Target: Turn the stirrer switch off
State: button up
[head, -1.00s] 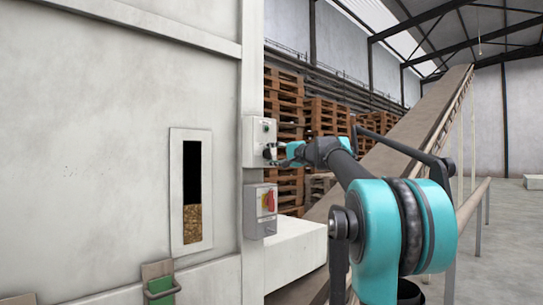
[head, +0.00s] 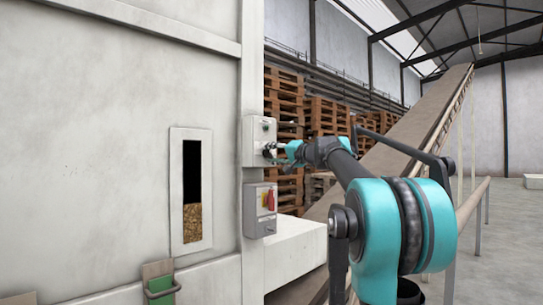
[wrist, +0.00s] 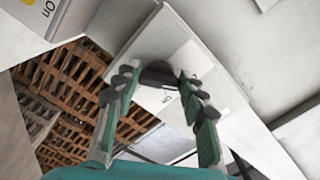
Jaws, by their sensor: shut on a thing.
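A pale upper switch box (head: 256,132) is fixed to the right edge of the machine wall. My gripper (head: 272,152) is at the front of this box, shut on its dark knob. In the wrist view the dark knob (wrist: 158,74) sits between the two fingers of my gripper (wrist: 160,82), against the pale face plate (wrist: 170,42). A small mark shows on the plate below the knob, but I cannot read it. The fingers partly hide the knob, so its setting is hard to tell.
Pallet stacks (head: 322,118) and an inclined conveyor (head: 418,118) stand behind my arm.

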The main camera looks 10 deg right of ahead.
jog(key=o, duration=1.2)
jog(key=shift+c, duration=0.2)
jog(key=v, duration=1.2)
